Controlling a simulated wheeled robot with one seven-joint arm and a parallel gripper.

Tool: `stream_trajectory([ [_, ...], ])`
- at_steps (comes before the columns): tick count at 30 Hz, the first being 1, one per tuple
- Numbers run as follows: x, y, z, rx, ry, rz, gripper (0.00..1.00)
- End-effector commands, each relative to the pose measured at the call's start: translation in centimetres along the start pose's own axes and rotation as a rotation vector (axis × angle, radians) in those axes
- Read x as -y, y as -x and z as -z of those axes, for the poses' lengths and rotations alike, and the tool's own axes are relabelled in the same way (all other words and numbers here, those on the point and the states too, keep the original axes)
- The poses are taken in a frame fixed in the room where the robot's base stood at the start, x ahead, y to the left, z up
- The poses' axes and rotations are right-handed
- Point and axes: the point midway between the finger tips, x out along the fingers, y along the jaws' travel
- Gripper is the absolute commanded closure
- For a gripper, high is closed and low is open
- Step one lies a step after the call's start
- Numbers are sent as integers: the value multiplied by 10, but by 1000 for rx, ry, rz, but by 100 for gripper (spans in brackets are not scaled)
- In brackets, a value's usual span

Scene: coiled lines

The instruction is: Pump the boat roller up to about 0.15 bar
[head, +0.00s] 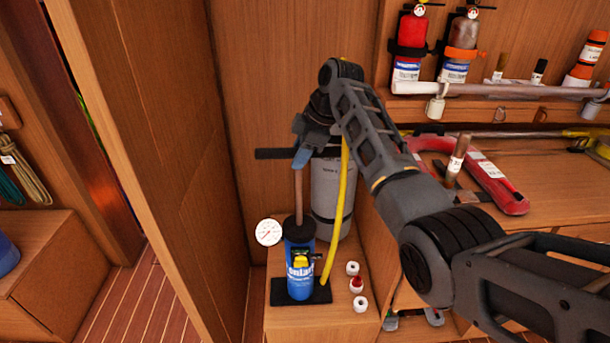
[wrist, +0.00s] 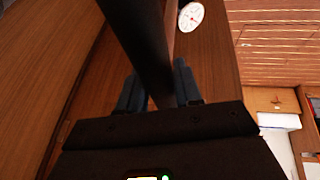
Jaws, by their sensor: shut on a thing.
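A blue hand pump (head: 300,268) stands upright on a black foot plate on a low wooden bench. Its brown rod is well extended up to a black crossbar handle (head: 272,154). My gripper (head: 302,155) is shut on this handle; in the wrist view the dark bar (wrist: 145,45) lies between the blue-grey fingers (wrist: 157,92). A white round gauge (head: 269,232) sits left of the pump and also shows in the wrist view (wrist: 190,16); its reading is too small to tell. A grey cylinder (head: 327,190), apparently the boat roller, stands behind the pump, partly hidden. A yellow hose (head: 342,220) runs down to the pump.
Several small white and red fittings (head: 356,285) lie right of the pump. A wooden partition (head: 180,150) rises close on the left. A shelf with a white rail (head: 480,90), bottles and a red horseshoe-shaped thing (head: 500,185) are at the right.

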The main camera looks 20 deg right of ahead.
Motion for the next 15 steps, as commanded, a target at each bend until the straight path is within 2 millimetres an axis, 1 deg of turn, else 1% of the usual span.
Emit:
stream_trajectory([
  [1, -2, 6, 4, 0, 1, 4, 100],
  [6, -6, 14, 7, 0, 1, 5, 100],
  [15, -6, 16, 8, 0, 1, 6, 100],
])
